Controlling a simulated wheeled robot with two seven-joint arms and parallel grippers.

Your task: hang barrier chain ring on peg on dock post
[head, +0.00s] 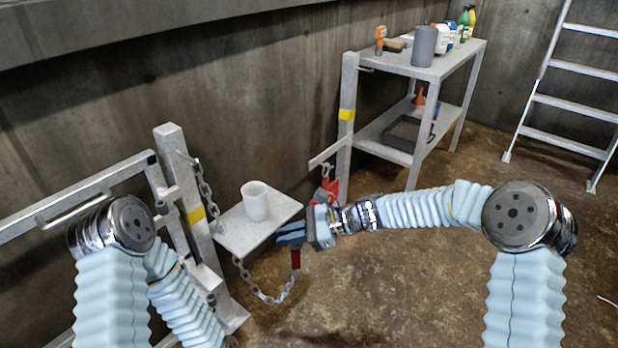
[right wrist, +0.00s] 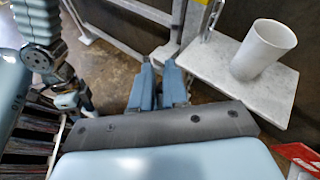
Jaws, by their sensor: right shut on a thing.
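The barrier chain (head: 265,295) hangs from the left post (head: 178,185), passes behind the shelf and sags in a loop up to a red end piece (head: 296,258). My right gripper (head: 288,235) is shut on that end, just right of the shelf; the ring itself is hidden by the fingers. In the right wrist view the fingers (right wrist: 159,85) are close together, and no ring shows clearly. The right post (head: 346,115) has a yellow band and a small peg-like stub (head: 367,70) near its top.
A white cup (head: 255,201) stands on the small shelf (head: 235,238). A flat bar (head: 328,153) and a red object (head: 332,188) are beside the right post. A metal table (head: 420,68) with bottles stands behind; a ladder (head: 570,100) leans at right. The middle floor is clear.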

